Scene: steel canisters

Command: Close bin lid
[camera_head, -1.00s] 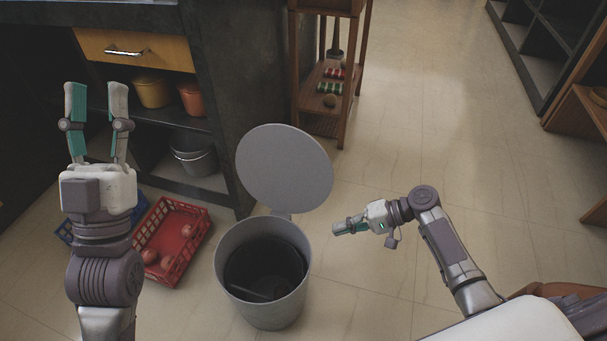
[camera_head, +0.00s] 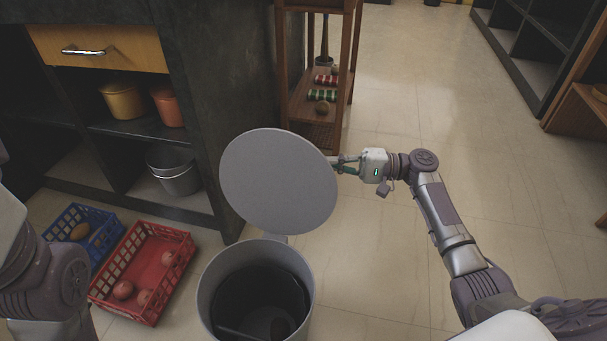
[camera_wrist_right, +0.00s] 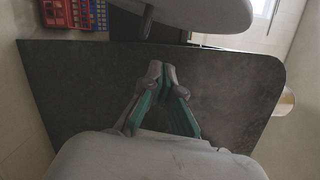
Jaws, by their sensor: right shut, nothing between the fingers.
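The grey bin (camera_head: 207,300) stands open on the floor in the head view, with a dark inside. Its round lid (camera_head: 278,185) stands raised at the bin's far rim, tilted up and facing me. My right gripper (camera_head: 338,163) is at the lid's upper right edge, shut and empty. I cannot tell whether its tips touch the lid or pass behind it. In the right wrist view the fingertips (camera_wrist_right: 161,70) meet, and the lid (camera_wrist_right: 195,12) shows above, apart from them in the picture. Only my left arm shows at the left edge; its fingers are out of frame.
A red crate (camera_head: 107,290) with several round items and a blue crate (camera_head: 68,222) lie left of the bin. A dark cabinet (camera_head: 217,130) and a wooden rack (camera_head: 345,70) stand behind. The floor to the right is open.

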